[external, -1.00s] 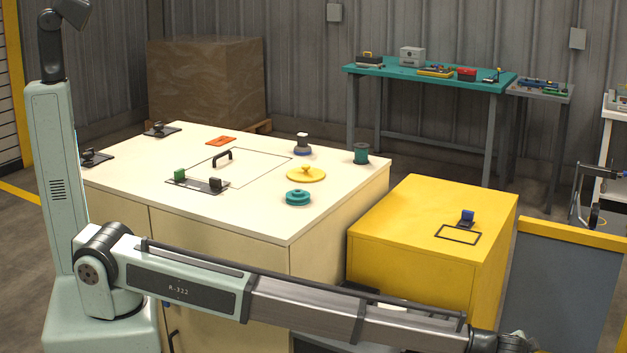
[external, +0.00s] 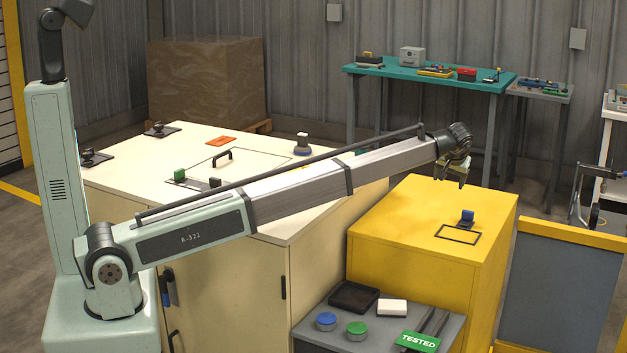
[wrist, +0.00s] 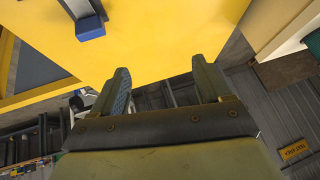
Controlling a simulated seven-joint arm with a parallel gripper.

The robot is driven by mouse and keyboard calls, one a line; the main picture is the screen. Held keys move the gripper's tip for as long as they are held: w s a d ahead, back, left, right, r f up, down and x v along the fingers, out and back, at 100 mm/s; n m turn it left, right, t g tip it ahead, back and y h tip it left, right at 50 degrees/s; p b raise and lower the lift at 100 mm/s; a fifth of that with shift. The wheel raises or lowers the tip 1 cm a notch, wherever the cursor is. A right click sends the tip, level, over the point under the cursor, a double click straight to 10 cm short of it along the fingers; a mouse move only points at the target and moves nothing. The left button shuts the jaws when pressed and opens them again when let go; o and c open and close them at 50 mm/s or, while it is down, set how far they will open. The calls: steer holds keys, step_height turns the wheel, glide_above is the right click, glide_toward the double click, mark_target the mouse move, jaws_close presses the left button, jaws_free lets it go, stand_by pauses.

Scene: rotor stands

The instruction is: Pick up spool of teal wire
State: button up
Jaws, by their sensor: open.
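The spool of teal wire is mostly hidden behind my arm in the external view; a sliver of teal (external: 361,151) shows above the arm link, near the right corner of the cream bench. In the wrist view a teal piece, apparently the spool (wrist: 314,42), is cut off at the right edge, beside the cream bench top. My gripper (external: 451,178) is open and empty, in the air over the back of the yellow cabinet, to the right of the spool. Its two fingers (wrist: 161,80) are apart in the wrist view with nothing between them.
The yellow cabinet (external: 400,215) carries a blue part (external: 467,217) and a black outline. My arm crosses above the cream bench (external: 125,158), hiding its front discs. A grey low stand (external: 318,342) holds blue and green round parts. A teal workbench (external: 430,75) stands behind.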

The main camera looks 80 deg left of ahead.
steer(key=s+a+r+n+g+h, duration=0.1)
steer(key=s+a+r+n, duration=0.1)
steer(key=s+a+r, duration=0.45)
steer(key=s+a+r+n+g+h, duration=0.1)
steer(key=s+a+n, duration=0.15)
steer(key=a, duration=0.75)
steer(key=n+h, duration=0.1)
steer(key=h, duration=0.2)
glide_toward(362, 145)
steer(key=f, duration=0.7)
steer(key=shift+w+a+f, duration=0.2)
steer(key=shift+a, duration=0.1)
steer(key=shift+s+a+f, duration=0.1)
steer(key=shift+a+f, duration=0.05)
steer(key=shift+f, duration=0.7)
steer(key=shift+w+a+f, duration=0.1)
steer(key=shift+a+f, duration=0.1)
steer(key=shift+f, duration=0.65)
steer(key=shift+s+a+f, duration=0.1)
steer(key=shift+a+f, duration=0.05)
steer(key=shift+f, duration=0.7)
steer(key=shift+c, duration=0.4)
steer(key=c, duration=0.9)
steer(key=shift+c, duration=0.2)
steer(key=shift+r, duration=0.15)
